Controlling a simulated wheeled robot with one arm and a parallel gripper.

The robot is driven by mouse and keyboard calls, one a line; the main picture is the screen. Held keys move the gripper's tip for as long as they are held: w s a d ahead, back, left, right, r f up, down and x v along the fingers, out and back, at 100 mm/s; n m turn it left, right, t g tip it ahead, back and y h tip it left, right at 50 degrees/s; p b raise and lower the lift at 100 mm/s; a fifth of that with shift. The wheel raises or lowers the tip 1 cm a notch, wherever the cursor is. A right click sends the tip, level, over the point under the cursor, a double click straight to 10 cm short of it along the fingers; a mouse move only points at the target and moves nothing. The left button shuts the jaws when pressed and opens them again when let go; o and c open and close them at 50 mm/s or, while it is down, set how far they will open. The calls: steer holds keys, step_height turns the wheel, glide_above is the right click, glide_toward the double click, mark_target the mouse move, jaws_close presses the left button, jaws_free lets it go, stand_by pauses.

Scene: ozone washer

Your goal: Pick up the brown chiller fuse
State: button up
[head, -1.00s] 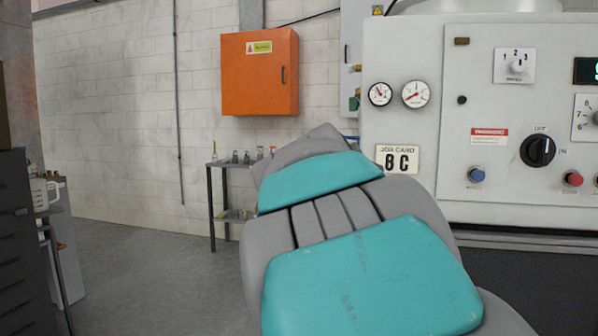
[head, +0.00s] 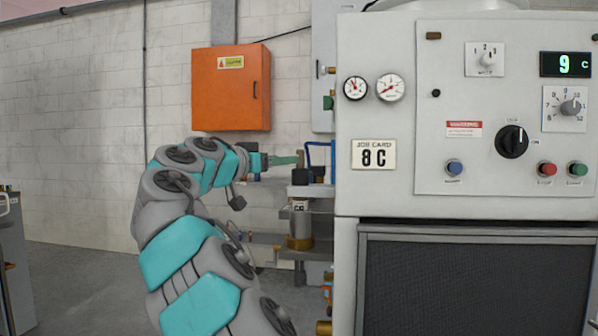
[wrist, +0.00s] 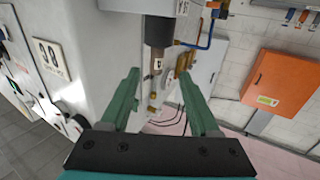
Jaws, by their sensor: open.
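My gripper (head: 285,160) is open and empty, reaching to the right towards the pipework beside the white machine. In the wrist view its two green fingers (wrist: 158,78) stand apart. A dark cylinder (wrist: 158,32) with a small pale label shows beyond and between them, apart from the fingers. In the head view a grey cylinder with a brass base (head: 300,242) stands below the gripper. A small brown block (head: 433,36) sits at the panel's upper left. I cannot tell for sure which brown part is the chiller fuse.
The white machine (head: 376,200) with gauges, knobs and a job card reading 8 C stands close right of my gripper. A blue pipe (head: 308,155) runs beside it. An orange wall box (head: 231,90) hangs behind.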

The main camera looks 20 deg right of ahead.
mark_target(301, 159)
steer(key=shift+p+x, duration=0.35)
steer(key=shift+x, duration=3.55)
steer(key=shift+s, duration=0.25)
steer(key=shift+c, duration=0.3)
jaws_close()
